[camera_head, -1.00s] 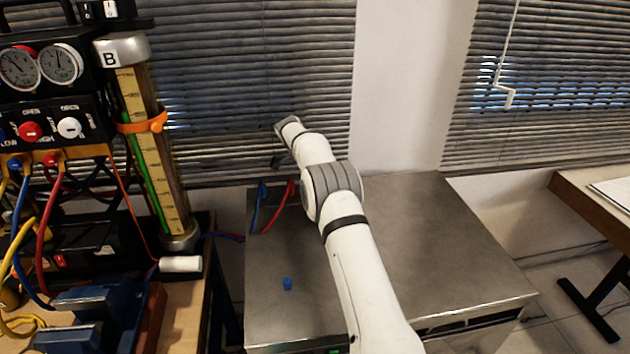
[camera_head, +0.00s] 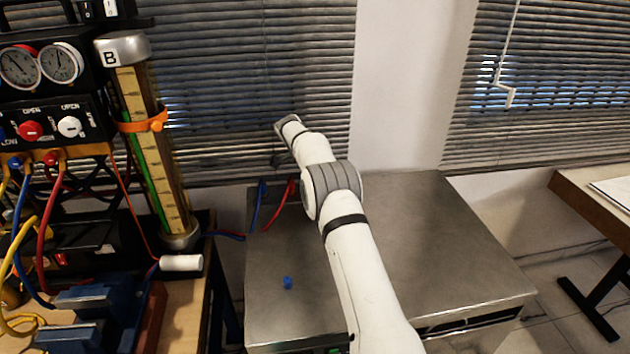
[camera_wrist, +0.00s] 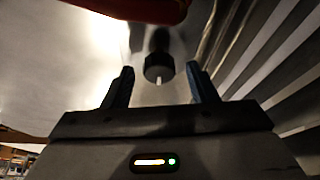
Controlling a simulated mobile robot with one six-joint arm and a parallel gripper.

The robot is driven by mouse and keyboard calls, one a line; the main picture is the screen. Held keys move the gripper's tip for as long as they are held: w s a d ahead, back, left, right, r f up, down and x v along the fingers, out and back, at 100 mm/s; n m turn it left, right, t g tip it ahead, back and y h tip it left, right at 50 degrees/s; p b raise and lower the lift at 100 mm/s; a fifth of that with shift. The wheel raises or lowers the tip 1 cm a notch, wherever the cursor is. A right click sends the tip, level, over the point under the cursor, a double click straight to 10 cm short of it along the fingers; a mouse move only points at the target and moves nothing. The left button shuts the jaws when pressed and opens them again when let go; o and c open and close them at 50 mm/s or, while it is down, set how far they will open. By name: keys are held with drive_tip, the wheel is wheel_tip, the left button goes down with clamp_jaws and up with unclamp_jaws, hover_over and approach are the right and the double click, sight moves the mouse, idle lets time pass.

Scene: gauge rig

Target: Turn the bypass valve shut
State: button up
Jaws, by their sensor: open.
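In the wrist view, a black round knob (camera_wrist: 159,68) with a white pointer mark lies ahead of my gripper. It appears to be the bypass valve, though no label shows. My gripper (camera_wrist: 160,80) is open, with one finger to each side of the knob in the picture. Gaps show between the knob and both fingers, and I see no contact. In the head view, my arm hides the fingers and the knob.
Red and blue hoses (camera_head: 277,205) rise at the back left of the metal cabinet (camera_head: 440,255). The gauge manifold (camera_head: 50,125) and a glass cylinder (camera_head: 150,150) stand left. Window blinds (camera_head: 250,80) are close behind.

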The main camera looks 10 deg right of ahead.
drive_tip(key=v, duration=0.7)
drive_tip(key=shift+a+r, duration=0.2)
drive_tip(key=shift+r, duration=0.15)
drive_tip(key=s+d+r+n+t+y, duration=0.15)
drive_tip(key=s+r+n, duration=0.25)
drive_tip(key=s+r, duration=0.45)
drive_tip(key=s+d+r+n+g+y, duration=0.15)
drive_tip(key=s+r+n, duration=0.35)
drive_tip(key=s, duration=0.6)
drive_tip(key=s+f+n+t, duration=0.1)
drive_tip(key=s+f+n, duration=0.2)
drive_tip(key=s, duration=1.2)
drive_tip(key=s+f+n+t+y, duration=0.1)
drive_tip(key=s+f+n, duration=0.2)
drive_tip(key=s, duration=1.2)
drive_tip(key=shift+s+d+n, duration=0.25)
drive_tip(key=shift+s+n, duration=0.1)
drive_tip(key=shift+n, duration=0.35)
